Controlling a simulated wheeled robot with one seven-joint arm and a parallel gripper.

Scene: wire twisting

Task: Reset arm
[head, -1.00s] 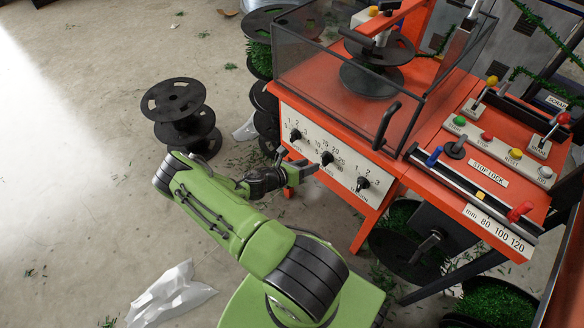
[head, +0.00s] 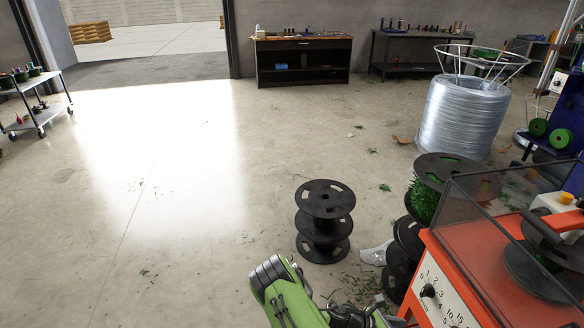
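My green arm shows at the bottom centre of the head view. My gripper (head: 372,311) is dark and sits at the bottom edge, just left of the orange machine's front panel. Its fingertips are partly cut off by the frame, so I cannot tell whether it is open or shut. The orange wire-twisting machine (head: 445,262) stands at the lower right, with a clear guard box on top. One black knob (head: 428,291) shows on its white scale panel. The other knobs and the right-hand control panel are out of view.
Stacked black spools (head: 325,222) stand on the floor left of the machine. A large wire coil (head: 460,115) is behind. Workbenches (head: 302,62) line the back wall, and a white cart (head: 38,103) is at far left. The floor at left and centre is clear.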

